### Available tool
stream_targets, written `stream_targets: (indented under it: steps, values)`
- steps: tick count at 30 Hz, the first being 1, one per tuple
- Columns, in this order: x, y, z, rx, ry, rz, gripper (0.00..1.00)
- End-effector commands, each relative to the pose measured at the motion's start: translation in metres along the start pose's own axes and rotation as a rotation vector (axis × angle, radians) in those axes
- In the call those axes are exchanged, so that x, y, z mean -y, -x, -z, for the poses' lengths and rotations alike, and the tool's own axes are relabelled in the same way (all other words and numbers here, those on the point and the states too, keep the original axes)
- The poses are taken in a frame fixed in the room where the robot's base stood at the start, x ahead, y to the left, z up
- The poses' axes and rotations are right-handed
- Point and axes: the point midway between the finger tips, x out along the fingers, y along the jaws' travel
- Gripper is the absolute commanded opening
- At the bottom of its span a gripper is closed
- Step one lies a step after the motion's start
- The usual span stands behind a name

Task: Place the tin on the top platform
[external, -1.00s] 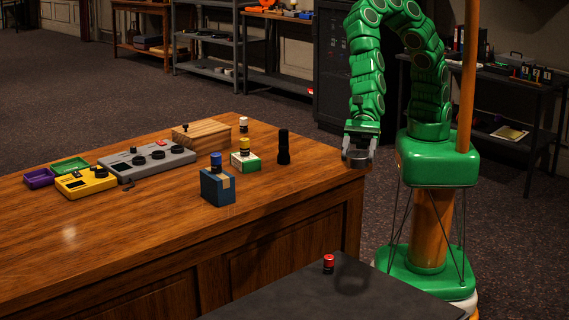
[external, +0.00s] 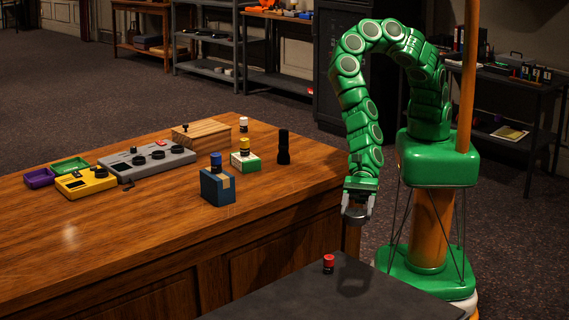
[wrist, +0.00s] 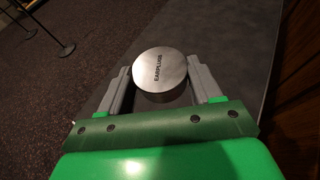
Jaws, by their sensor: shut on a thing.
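The tin (wrist: 160,70) is round and silver, with a lid that reads "EARPLUGS" in the wrist view. My gripper (external: 357,206) is shut on it, with one finger on each side. In the external view the tin (external: 356,216) is mostly hidden by the gripper. It hangs in the air beside the desk's right edge, above a dark grey flat surface (external: 300,292) in the foreground. No surface is marked as the top platform, so I cannot tell which one it is.
A small red-topped canister (external: 328,264) stands on the grey surface. The wooden desk (external: 130,225) holds a blue box (external: 217,187), a black cylinder (external: 283,148), a grey mixer (external: 146,162), a yellow device (external: 86,182) and a wooden box (external: 203,132). The desk's front is clear.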

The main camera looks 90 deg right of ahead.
Motion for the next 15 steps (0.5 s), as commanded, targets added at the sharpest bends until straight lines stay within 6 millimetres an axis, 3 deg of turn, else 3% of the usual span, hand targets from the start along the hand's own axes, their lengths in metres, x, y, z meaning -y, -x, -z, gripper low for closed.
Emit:
stream_targets:
  steps: [15]
  values:
    - [-0.002,-0.037,0.092,-0.005,0.001,-0.003,0.34]
